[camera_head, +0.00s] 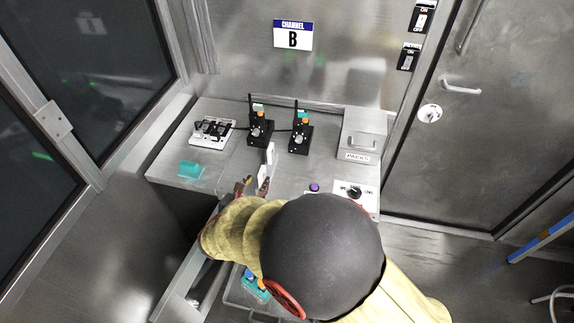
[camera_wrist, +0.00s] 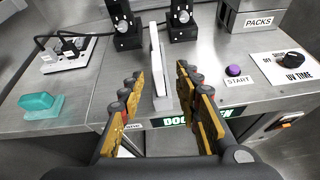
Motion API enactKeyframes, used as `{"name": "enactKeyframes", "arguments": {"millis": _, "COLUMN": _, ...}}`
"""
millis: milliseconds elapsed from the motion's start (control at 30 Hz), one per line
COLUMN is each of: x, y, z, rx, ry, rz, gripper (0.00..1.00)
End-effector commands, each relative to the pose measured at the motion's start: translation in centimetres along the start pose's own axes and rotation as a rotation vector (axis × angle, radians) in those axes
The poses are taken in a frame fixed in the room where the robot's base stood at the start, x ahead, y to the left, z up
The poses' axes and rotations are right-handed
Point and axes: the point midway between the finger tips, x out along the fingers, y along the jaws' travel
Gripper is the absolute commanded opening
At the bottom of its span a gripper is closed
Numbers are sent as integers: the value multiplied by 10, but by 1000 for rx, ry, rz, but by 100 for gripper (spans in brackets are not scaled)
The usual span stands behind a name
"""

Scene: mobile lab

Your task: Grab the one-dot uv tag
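A thin white upright plate (camera_wrist: 157,62) stands near the front edge of the bench, seen nearly edge-on in the wrist view. In the head view white upright pieces (camera_head: 270,157) show just beyond my gripper (camera_head: 254,187). I cannot make out any dots, so I cannot tell which piece is the one-dot uv tag. In the wrist view my gripper (camera_wrist: 160,84) is open, with one finger to the left of the plate and one to the right. Gaps show on both sides, and nothing is gripped.
A teal block (camera_head: 191,169) lies at the bench's left front. A power strip (camera_head: 212,131) and two black devices with antennas (camera_head: 260,127) (camera_head: 300,132) stand behind. A PACKS box (camera_head: 362,137), purple START button (camera_wrist: 233,70) and UV TIME knob (camera_wrist: 291,58) are at right.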

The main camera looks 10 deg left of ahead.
Motion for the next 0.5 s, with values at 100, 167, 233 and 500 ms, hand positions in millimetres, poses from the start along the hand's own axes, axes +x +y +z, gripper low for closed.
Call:
{"name": "enactKeyframes", "arguments": {"millis": 100, "x": 1, "y": 8, "z": 6, "rx": -87, "ry": -25, "rz": 31, "gripper": 33}}
{"name": "enactKeyframes", "arguments": {"millis": 167, "x": 4, "y": 8, "z": 6, "rx": -99, "ry": -25, "rz": 28, "gripper": 33}}
{"name": "enactKeyframes", "arguments": {"millis": 233, "x": 10, "y": 8, "z": 6, "rx": -101, "ry": -25, "rz": 27, "gripper": 33}}
{"name": "enactKeyframes", "arguments": {"millis": 500, "x": 33, "y": 6, "z": 5, "rx": -99, "ry": -24, "rz": 27, "gripper": 33}}
